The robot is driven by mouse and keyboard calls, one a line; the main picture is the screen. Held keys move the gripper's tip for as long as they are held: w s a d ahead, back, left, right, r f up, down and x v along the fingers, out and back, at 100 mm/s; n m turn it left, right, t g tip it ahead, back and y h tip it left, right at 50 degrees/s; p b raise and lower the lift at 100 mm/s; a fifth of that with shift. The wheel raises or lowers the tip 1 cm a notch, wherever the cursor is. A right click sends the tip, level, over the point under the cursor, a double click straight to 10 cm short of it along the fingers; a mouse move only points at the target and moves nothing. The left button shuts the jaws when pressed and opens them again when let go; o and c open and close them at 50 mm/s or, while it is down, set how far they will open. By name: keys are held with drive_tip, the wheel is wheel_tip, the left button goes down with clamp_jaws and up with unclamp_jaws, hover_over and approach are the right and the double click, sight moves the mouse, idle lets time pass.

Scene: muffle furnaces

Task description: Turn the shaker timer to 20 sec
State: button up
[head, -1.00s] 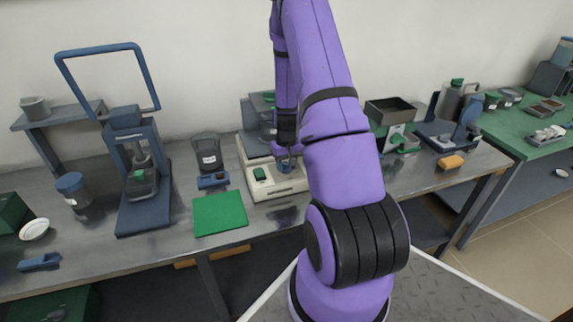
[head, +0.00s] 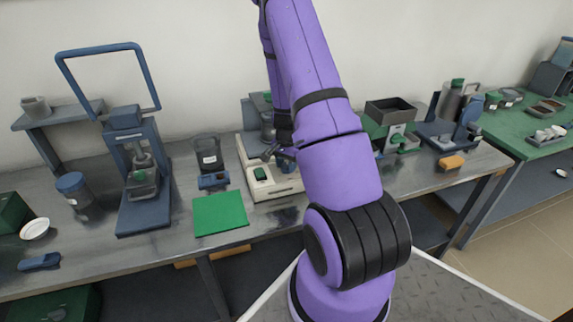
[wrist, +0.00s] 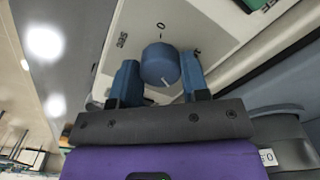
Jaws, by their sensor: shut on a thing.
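The shaker's pale base (head: 278,187) stands on the bench, partly behind my arm, with a green switch (head: 260,174) on it. In the wrist view, the round blue timer knob (wrist: 160,64) sits on the pale panel (wrist: 204,32). A "0" and "sec" are printed beside it. A short white mark shows on the knob's lower edge, on the side away from the "0". My gripper (wrist: 159,66) is shut on the knob, one blue finger on each side. In the head view my gripper (head: 276,153) is at the shaker, and the knob is hard to make out.
A green mat (head: 219,213) and a dark cup (head: 207,152) are left of the shaker. A blue-framed press (head: 143,205) stands farther left. A balance with a dark tray (head: 391,110) is right of my arm. The bench front is mostly clear.

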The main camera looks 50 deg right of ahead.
sight(286, 165)
drive_tip(key=shift+m, duration=0.9)
drive_tip(key=o, duration=0.9)
drive_tip(key=shift+r, duration=0.1)
wheel_tip(286, 165, up, 11)
drive_tip(key=shift+f, duration=0.15)
